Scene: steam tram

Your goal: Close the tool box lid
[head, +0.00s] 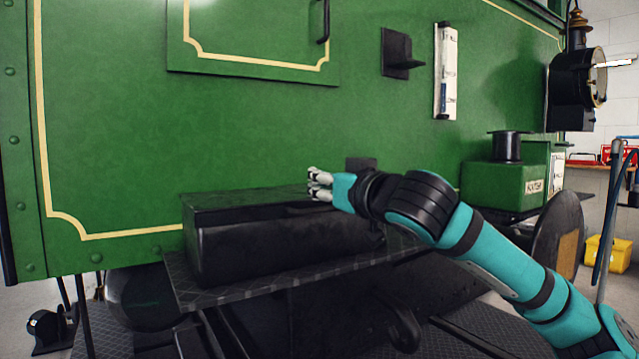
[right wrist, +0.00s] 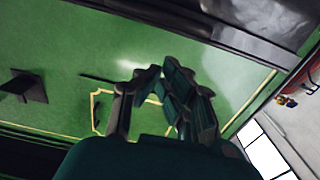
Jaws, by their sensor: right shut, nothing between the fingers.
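The black tool box (head: 270,248) stands on a tread-plate step against the green tram side in the head view. Its dark lid (head: 245,197) lies low over the box, with a dark strip between it and the front wall; I cannot tell whether it is fully down. My right gripper (head: 318,184) is shut and empty at the lid's right part, its fingers pointing left; contact is unclear. My forearm hides the box's right end. In the right wrist view the gripper fingers (right wrist: 163,85) show before green panelling. My left gripper is not in view.
The tread-plate step (head: 215,287) carries the box. A black bracket (head: 398,55) and a white gauge strip (head: 445,72) are on the tram side above my arm. A green box (head: 500,185) stands at the right, near a black lamp (head: 577,77).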

